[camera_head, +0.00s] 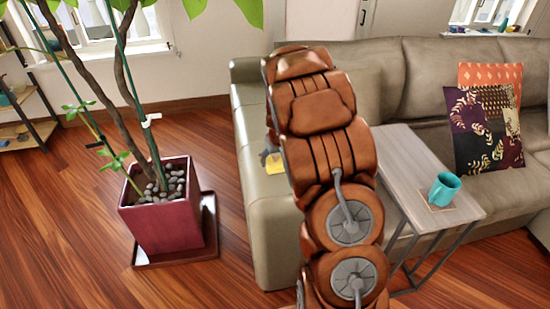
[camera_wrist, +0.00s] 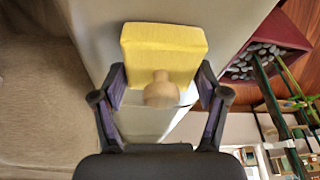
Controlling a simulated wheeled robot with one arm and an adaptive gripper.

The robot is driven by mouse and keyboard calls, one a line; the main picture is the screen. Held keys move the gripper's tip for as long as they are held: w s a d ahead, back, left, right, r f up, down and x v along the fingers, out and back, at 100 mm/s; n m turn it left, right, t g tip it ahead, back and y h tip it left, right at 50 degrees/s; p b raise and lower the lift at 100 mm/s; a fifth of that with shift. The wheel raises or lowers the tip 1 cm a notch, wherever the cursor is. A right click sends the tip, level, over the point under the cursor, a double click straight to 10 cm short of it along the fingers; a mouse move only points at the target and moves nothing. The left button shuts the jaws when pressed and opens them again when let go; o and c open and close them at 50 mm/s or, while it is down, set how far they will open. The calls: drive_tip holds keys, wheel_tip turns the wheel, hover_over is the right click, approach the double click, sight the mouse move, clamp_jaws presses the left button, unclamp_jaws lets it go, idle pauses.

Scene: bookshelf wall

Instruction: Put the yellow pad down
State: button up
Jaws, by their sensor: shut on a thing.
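The yellow pad (camera_wrist: 163,48) is a thick block with a round wooden knob (camera_wrist: 160,90) on its near side. In the wrist view my gripper (camera_wrist: 161,84) has a finger on each side of the pad and is shut on it. The pad is over the light sofa arm (camera_wrist: 100,22); I cannot tell whether it touches the surface. In the head view only a small yellow part of the pad (camera_head: 274,162) shows beside my arm, over the sofa arm (camera_head: 262,190). My arm hides the rest of the pad and most of the gripper there.
A side table (camera_head: 408,160) with a teal mug (camera_head: 445,188) stands right of my arm. Cushions (camera_head: 483,128) lie on the sofa (camera_head: 425,75). A plant in a red pot (camera_head: 160,222) stands left on the wooden floor. Floor is clear between pot and sofa.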

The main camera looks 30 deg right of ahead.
sight(279, 166)
drive_tip(key=o, duration=1.4)
drive_tip(key=shift+f, duration=0.1)
drive_tip(key=shift+c, duration=0.2)
drive_tip(key=b+v, duration=0.1)
drive_tip(key=v, duration=1.1)
drive_tip(key=s+a+r+n+g+y, duration=0.1)
drive_tip(key=s+a+r+n+g, duration=0.2)
drive_tip(key=s+a, duration=2)
drive_tip(key=s+g, duration=0.2)
drive_tip(key=s, duration=1)
drive_tip(key=shift+s+a+f, duration=0.3)
drive_tip(key=shift+f, duration=0.1)
